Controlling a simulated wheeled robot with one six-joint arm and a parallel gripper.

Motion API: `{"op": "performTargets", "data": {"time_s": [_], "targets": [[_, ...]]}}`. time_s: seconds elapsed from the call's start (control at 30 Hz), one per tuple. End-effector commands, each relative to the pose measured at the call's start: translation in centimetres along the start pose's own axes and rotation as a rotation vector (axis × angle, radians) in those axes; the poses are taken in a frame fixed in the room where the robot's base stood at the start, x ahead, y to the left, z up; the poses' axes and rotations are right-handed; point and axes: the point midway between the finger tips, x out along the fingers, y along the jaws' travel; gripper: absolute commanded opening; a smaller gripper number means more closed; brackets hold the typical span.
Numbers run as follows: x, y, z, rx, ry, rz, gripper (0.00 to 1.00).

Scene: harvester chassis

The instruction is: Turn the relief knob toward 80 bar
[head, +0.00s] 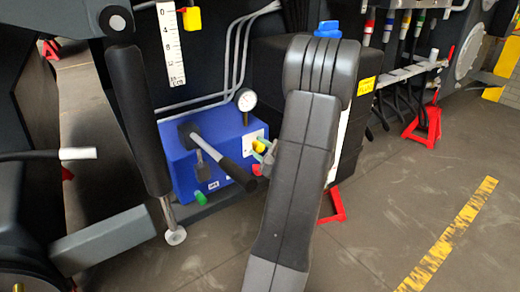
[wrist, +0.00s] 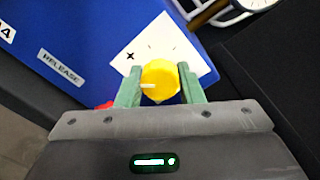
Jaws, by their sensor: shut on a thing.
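The relief knob (wrist: 161,80) is yellow and faceted, with a pale pointer line that points left in the wrist view. It sits in front of a white dial plate (wrist: 178,42) with a plus mark and tick lines, on the blue pump unit (head: 188,165). My gripper (wrist: 160,86) has its two green fingers on either side of the knob, shut on it. In the head view the yellow knob (head: 260,145) shows beside my gripper (head: 265,155), partly hidden by my arm. A pressure gauge (head: 245,100) stands on top of the unit; its needle is too small to read.
A black-gripped lever (head: 223,160) juts from the unit's front, left of my gripper. A red part (wrist: 105,105) lies close by the left finger. A green fitting (head: 200,198) is low on the unit. A black box (head: 285,75) stands behind my arm.

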Motion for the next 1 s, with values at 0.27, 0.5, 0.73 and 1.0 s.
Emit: {"op": "performTargets", "data": {"time_s": [0.27, 0.5, 0.73, 1.0], "targets": [[0.0, 0.1, 0.0, 0.001, 0.0, 0.002, 0.55], [-0.3, 0.0, 0.0, 0.001, 0.001, 0.001, 0.55], [-3.8, -0.2, 0.0, 0.003, 0.005, 0.0, 0.55], [-9.6, -0.2, 0.0, 0.003, 0.004, 0.0, 0.55]]}}
